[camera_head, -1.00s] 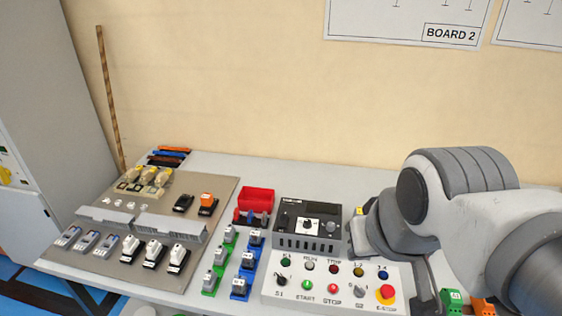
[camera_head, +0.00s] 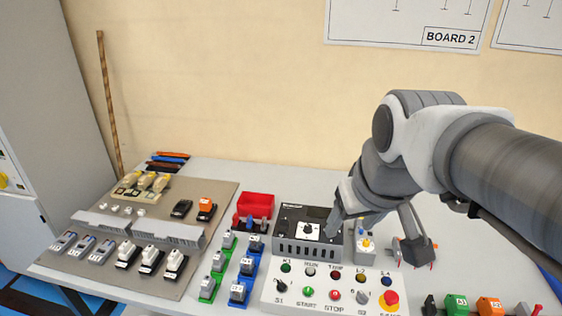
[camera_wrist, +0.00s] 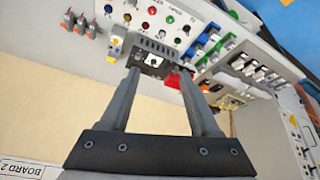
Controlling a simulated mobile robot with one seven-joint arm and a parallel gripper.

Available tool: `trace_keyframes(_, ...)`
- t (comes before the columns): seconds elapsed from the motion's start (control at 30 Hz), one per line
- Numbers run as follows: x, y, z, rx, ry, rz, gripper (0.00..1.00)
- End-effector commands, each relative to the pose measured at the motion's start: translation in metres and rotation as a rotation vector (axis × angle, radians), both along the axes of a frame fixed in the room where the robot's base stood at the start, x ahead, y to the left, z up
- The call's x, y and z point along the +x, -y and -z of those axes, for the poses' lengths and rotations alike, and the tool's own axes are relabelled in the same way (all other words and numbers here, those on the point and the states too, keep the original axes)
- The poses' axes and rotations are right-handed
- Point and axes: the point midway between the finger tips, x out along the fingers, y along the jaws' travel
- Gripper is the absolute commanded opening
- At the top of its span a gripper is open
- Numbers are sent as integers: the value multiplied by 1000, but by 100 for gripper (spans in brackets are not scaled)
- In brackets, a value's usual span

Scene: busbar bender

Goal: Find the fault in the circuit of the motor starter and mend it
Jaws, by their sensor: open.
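My gripper (camera_head: 378,232) is open, its two fingers apart and pointing down beside the black device with a dial (camera_head: 307,230). One finger hides part of that device's right side. The gripper also shows in the wrist view (camera_wrist: 157,72), with nothing between its fingers. The white control panel (camera_head: 270,296) has several lamps, START and STOP buttons, switches and a red E-STOP (camera_head: 390,299). A grey board (camera_head: 75,272) at the left carries several components and slotted ducts (camera_head: 168,230). Which part is at fault cannot be told.
A red bin (camera_head: 257,204) stands behind small devices on green (camera_head: 208,290) and blue (camera_head: 239,292) bases. A grey block with a yellow top (camera_head: 366,246) stands near my gripper. Green (camera_head: 455,303) and orange (camera_head: 488,306) blocks are at the right front.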

Motion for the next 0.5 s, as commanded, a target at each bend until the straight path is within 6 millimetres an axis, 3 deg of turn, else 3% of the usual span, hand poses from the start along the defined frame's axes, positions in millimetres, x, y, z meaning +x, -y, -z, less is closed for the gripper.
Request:
trace_keyframes(0.03,17,1,13,-7,-15,-21,62)
trace_keyframes(0.27,91,5,38,-29,-56,-147,62)
trace_keyframes(0.5,171,16,83,-16,-78,-281,62)
